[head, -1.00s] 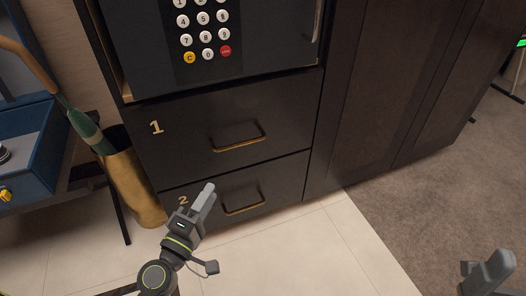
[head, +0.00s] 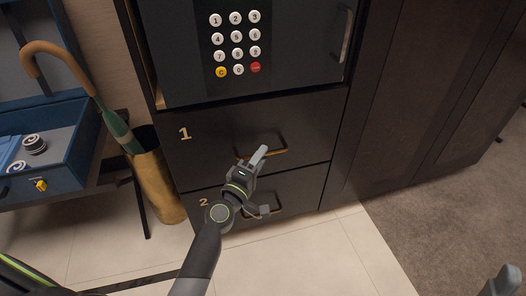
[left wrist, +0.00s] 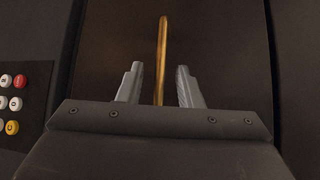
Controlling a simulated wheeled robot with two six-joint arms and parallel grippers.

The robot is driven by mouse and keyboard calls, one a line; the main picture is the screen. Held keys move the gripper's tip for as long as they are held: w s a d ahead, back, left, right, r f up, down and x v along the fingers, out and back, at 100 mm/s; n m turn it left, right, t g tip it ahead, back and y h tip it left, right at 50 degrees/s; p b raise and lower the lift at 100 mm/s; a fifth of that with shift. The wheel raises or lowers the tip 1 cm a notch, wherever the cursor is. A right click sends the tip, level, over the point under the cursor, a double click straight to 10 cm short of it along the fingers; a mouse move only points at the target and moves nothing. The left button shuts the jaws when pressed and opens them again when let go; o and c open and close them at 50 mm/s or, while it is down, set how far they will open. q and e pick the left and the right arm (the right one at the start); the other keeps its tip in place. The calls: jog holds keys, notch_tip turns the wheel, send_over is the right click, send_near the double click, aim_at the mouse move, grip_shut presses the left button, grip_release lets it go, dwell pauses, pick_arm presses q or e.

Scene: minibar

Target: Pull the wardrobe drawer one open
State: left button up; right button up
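Drawer one (head: 215,130) is the dark front marked with a gold "1" below the keypad, and it looks flush with the cabinet. Its brass-edged handle (head: 279,151) is partly covered by my left gripper (head: 261,153). In the left wrist view the handle (left wrist: 162,45) runs upright between the two spread fingers of my left gripper (left wrist: 159,70), with a gap on each side. The fingers are open and seem not to touch it; their depth against the handle is hard to tell. My right gripper (head: 505,282) shows only partly at the lower right corner.
Drawer two (head: 300,187) with its own handle lies below, partly behind my left arm. A keypad door (head: 290,60) is above. An umbrella (head: 112,124) in a tan holder (head: 160,190) and a blue open case (head: 60,165) stand left. The tiled floor in front is clear.

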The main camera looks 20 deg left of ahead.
pick_arm(q)
jog(key=shift+x, duration=0.9)
grip_shut()
